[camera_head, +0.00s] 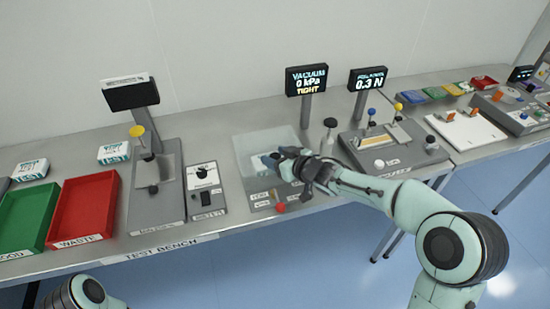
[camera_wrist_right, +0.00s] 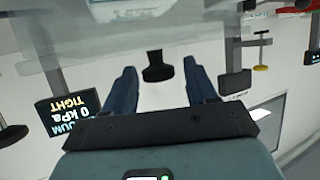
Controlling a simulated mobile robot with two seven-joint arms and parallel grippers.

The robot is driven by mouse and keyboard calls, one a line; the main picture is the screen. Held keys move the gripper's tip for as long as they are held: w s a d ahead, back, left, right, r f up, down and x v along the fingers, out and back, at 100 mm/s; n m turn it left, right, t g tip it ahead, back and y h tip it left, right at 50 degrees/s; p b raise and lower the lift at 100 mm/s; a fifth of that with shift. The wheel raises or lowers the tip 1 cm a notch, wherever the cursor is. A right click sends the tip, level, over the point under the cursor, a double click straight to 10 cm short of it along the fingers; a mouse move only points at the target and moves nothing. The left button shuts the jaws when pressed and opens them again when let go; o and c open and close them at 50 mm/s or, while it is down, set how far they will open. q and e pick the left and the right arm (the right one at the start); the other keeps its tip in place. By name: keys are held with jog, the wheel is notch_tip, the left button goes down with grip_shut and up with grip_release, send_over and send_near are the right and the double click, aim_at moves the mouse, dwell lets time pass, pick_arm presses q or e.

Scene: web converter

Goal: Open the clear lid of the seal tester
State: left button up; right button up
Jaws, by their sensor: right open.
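The seal tester (camera_head: 247,181) stands mid-bench in the head view, with its clear lid (camera_head: 262,141) lying over it, looking shut. My right gripper (camera_head: 271,160) reaches in from the right, low over the lid, and hides part of it. In the right wrist view its two blue fingers are open, with a dark flared knob (camera_wrist_right: 158,66) between their tips; I cannot tell whether they touch it. The pale see-through lid also shows at the top there (camera_wrist_right: 60,25), with a white packet (camera_wrist_right: 133,10) near it. My left gripper is out of view.
The vacuum display (camera_head: 307,80) reads 0 kPa TIGHT behind the tester. A black-knobbed post (camera_head: 329,124) stands close right of it. A small meter box (camera_head: 205,190) is at its left, and a red knob (camera_head: 280,207) is at its front.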

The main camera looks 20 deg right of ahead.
jog(key=shift+w+a+f, duration=0.15)
jog(key=shift+w, duration=0.3)
jog(key=shift+c, duration=0.3)
grip_shut()
jog(key=shift+a, duration=0.15)
